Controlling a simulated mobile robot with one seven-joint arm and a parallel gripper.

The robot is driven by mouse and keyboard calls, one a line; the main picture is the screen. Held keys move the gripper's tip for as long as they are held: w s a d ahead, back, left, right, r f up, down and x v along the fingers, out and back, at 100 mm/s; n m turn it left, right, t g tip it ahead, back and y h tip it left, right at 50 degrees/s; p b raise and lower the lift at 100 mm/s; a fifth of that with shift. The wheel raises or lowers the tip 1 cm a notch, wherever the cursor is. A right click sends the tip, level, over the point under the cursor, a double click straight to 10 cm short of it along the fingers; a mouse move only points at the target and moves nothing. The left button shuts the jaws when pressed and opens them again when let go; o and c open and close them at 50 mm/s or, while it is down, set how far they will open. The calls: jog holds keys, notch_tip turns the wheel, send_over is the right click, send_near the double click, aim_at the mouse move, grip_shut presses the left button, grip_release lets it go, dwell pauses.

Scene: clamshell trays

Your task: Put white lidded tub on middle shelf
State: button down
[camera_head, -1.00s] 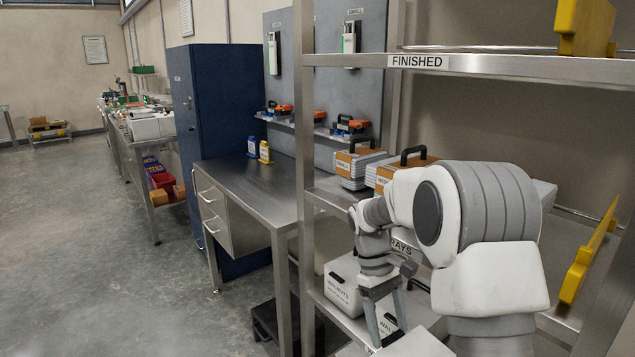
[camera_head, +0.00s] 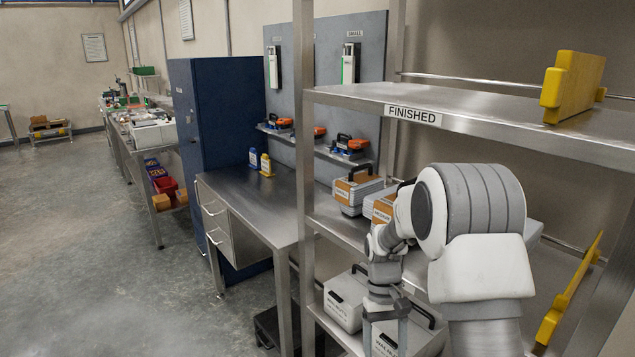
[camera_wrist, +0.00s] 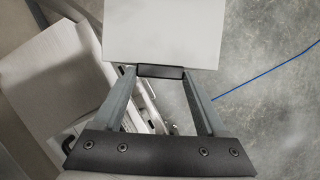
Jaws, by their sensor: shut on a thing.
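A white lidded tub (camera_wrist: 165,28) is held by its black handle in the wrist view. My gripper (camera_wrist: 160,72) is shut on that handle, with floor showing to the right of the tub. In the head view my gripper (camera_head: 386,335) points down in front of the rack, at lower-shelf height; the held tub does not clearly show there. The middle shelf (camera_head: 338,230) bears grey cases with orange labels (camera_head: 356,190). My arm hides much of its middle and right part.
Other white tubs with black handles stand on the lower shelf, one at the left (camera_head: 345,297) and one behind my fingers (camera_head: 425,338). The top shelf (camera_head: 470,105), marked FINISHED, holds a yellow piece (camera_head: 572,88). A rack post (camera_head: 304,150) and a steel bench (camera_head: 250,205) stand left.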

jog(key=shift+s+r+m+p, duration=0.6)
jog(key=shift+m+p, duration=0.1)
jog(key=shift+p, duration=0.35)
jog(key=shift+f, duration=0.1)
dwell(2.2)
